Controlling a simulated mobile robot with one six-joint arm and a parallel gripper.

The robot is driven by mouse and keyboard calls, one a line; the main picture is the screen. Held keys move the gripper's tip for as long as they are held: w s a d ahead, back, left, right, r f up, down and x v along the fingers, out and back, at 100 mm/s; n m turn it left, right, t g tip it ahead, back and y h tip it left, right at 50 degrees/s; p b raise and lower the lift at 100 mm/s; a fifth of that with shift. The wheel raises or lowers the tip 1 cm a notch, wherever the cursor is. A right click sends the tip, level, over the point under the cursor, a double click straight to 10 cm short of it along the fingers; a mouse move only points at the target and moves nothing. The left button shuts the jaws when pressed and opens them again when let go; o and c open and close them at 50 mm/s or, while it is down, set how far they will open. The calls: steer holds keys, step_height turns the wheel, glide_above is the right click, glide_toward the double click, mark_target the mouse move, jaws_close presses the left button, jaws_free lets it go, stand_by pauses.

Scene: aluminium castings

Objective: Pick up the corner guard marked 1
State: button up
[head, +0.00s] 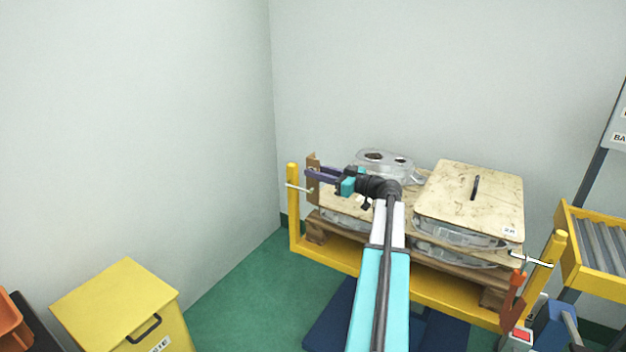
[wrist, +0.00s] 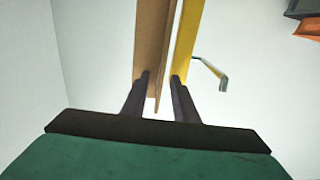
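The corner guard is a tall brown angle piece (head: 312,178) standing upright at the left front corner of the loaded pallet, beside the yellow post. No number on it is readable. My gripper (head: 318,174) reaches left to it with the fingers level.
A yellow frame (head: 293,210) with posts and metal latch rods surrounds the wooden pallet (head: 318,230). A round casting (head: 372,158) and a wooden board (head: 470,190) lie on the load. A yellow bin (head: 115,300) stands left; a roller conveyor (head: 598,250) stands right.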

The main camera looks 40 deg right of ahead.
mark_target(319, 162)
jaws_close()
steer(key=shift+r, duration=0.1)
stand_by(0.4)
steer(key=r+b, duration=0.1)
steer(key=r, duration=0.2)
steer(key=shift+s+r, duration=0.2)
steer(key=s+r+b, duration=0.1)
steer(key=s+b, duration=0.1)
steer(key=s, duration=1.3)
steer(key=shift+s+a+r, duration=0.2)
steer(key=shift+s+r, duration=0.05)
steer(key=shift+s, duration=0.1)
